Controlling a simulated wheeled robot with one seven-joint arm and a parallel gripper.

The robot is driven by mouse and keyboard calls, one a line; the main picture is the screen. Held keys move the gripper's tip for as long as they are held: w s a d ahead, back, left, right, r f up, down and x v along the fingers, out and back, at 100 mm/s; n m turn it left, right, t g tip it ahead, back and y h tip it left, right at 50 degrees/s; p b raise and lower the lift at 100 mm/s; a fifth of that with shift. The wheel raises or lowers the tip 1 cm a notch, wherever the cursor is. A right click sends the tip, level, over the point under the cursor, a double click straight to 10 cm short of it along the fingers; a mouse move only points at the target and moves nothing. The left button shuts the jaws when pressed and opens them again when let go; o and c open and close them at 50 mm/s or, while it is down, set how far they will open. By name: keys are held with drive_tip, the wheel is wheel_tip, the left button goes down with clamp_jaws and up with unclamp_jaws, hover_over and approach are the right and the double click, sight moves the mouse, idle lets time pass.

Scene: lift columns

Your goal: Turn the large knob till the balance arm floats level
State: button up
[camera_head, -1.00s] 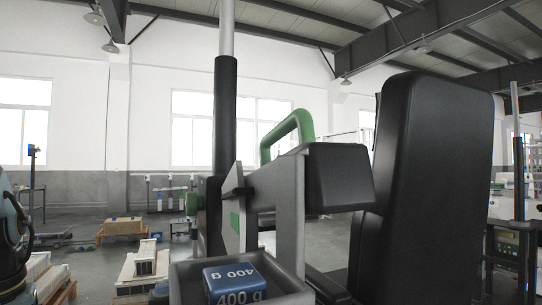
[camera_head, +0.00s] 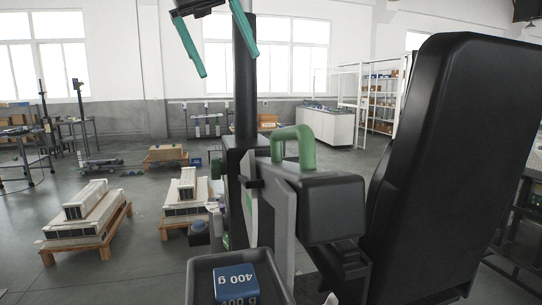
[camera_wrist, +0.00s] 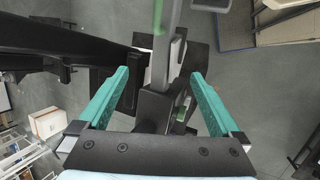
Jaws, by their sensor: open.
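My gripper (camera_head: 229,65) is open and empty at the top of the head view, in front of the upper part of the black column (camera_head: 245,105). In the wrist view its teal fingers (camera_wrist: 160,73) are spread above the column's grey and black parts, apart from them. A grey arm (camera_head: 283,225) with a black block end (camera_head: 334,208) extends beside the column; whether this is the balance arm, or level, I cannot tell. A blue 400 g weight (camera_head: 236,284) lies in a grey tray (camera_head: 205,264). I cannot make out the large knob with certainty.
A tall black padded back (camera_head: 440,170) fills the right side. Wooden pallets with pale blocks (camera_head: 88,220) lie on the floor at left.

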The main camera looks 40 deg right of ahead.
drive_tip(key=b+x, duration=0.8)
drive_tip(key=x, duration=0.1)
drive_tip(key=shift+w, duration=0.1)
idle(0.7)
drive_tip(key=p+v, duration=1)
